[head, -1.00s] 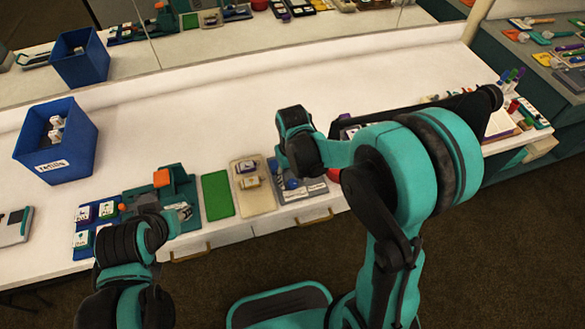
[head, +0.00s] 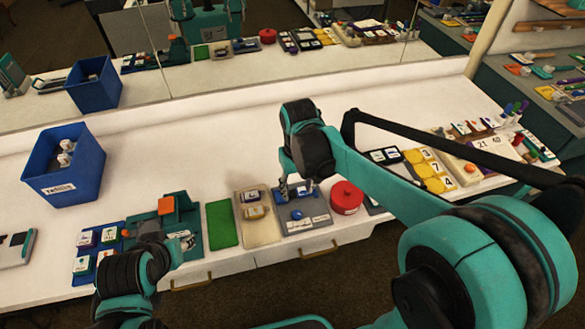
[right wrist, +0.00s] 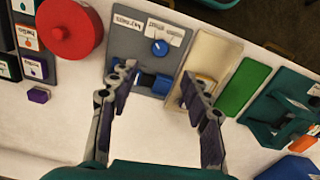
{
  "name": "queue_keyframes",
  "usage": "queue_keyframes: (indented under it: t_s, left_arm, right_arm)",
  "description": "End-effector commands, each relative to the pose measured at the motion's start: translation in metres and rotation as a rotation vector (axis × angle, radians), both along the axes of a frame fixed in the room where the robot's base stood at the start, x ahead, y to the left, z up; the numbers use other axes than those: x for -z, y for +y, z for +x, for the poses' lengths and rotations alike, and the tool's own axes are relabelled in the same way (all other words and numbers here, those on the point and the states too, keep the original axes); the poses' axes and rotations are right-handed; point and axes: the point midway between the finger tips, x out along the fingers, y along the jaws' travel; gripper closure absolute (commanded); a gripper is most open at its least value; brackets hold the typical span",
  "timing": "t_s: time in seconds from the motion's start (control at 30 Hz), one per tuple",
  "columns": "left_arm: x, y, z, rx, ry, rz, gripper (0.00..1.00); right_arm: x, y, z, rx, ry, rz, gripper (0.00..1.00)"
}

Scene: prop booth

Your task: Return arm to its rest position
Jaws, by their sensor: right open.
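My right gripper (head: 291,190) is over the grey board (head: 302,214) with blue parts near the table's front edge. In the right wrist view its two fingers (right wrist: 157,84) are spread apart, with nothing held between them. A blue cylinder-like part (right wrist: 154,84) on the board shows between and beyond the fingers; I cannot tell whether they touch anything. My left gripper (head: 184,240) is at the lower left, beside a teal fixture (head: 188,215). Its fingers are small and partly hidden by my left wrist.
A blue bin (head: 64,165) stands at the left. A green mat (head: 221,224) and beige tray (head: 257,228) lie left of the grey board. A red round container (head: 346,197) is close on its right. The table's back strip is clear.

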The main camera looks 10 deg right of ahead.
Motion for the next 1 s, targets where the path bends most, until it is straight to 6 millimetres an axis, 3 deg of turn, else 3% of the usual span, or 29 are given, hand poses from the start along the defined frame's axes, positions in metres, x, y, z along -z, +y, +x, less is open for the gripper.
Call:
queue_keyframes:
  t_s: [0.37, 0.7, 1.0]
  left_arm:
    - [0.000, 0.000, 0.000, 0.000, 0.000, 0.000, 0.60]
    - [0.000, 0.000, 0.000, 0.000, 0.000, 0.000, 0.60]
    - [0.000, 0.000, 0.000, 0.000, 0.000, 0.000, 0.60]
  right_arm:
    - [-0.008, -0.005, -0.011, 0.012, -0.050, 0.005, 0.52]
    - [-0.032, -0.027, -0.059, 0.069, -0.307, 0.027, 0.52]
    - [-0.032, -0.041, -0.095, 0.115, -0.530, 0.039, 0.52]
